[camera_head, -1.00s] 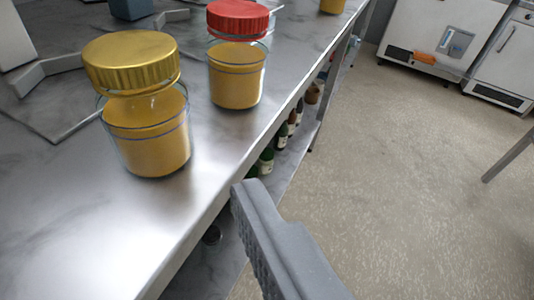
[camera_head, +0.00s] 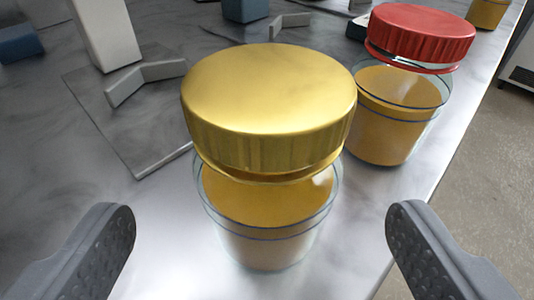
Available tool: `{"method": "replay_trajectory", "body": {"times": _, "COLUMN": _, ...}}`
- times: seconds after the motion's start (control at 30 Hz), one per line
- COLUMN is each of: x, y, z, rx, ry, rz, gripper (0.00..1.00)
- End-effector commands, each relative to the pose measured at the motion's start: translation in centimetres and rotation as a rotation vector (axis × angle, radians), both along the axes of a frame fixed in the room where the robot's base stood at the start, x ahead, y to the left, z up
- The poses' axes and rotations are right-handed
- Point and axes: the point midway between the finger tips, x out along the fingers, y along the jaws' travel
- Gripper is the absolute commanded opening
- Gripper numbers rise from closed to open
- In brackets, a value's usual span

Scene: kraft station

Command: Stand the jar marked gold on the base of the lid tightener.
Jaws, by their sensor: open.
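The jar with the gold lid (camera_head: 268,225) stands upright on the steel bench, in the middle of the view. Its glass body holds a yellow-brown filling. My gripper (camera_head: 260,238) is open, with one finger at the lower left and one at the lower right. The gold-lidded jar is centred ahead of the gap between the fingers, and neither finger touches it. A grey plate (camera_head: 150,165) with a pale upright column (camera_head: 104,32) and an angled grey stop lies to the left, perhaps the base of the lid tightener. No marking is readable.
A jar with a red lid (camera_head: 395,115) stands close behind to the right. Another similar jar (camera_head: 488,13) is at the far right. Blue blocks and more grey brackets are at the back left. The bench's right edge (camera_head: 440,175) drops to the floor.

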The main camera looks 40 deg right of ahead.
Motion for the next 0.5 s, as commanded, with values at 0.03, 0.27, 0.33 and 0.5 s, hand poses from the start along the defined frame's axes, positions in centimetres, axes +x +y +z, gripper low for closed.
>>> {"method": "replay_trajectory", "body": {"times": 0.03, "x": 0.4, "y": -0.5, "z": -0.3, "rx": 0.001, "ry": 0.001, "rz": -0.002, "gripper": 0.84}}
{"method": "replay_trajectory", "body": {"times": 0.27, "x": 2.3, "y": -2.4, "z": -0.5, "rx": 0.002, "ry": 0.000, "rz": -0.003, "gripper": 0.84}}
{"method": "replay_trajectory", "body": {"times": 0.33, "x": 2.7, "y": -2.7, "z": -0.7, "rx": 0.001, "ry": 0.001, "rz": -0.002, "gripper": 0.84}}
{"method": "replay_trajectory", "body": {"times": 0.5, "x": 3.2, "y": -3.1, "z": -0.7, "rx": 0.001, "ry": 0.000, "rz": -0.001, "gripper": 0.84}}
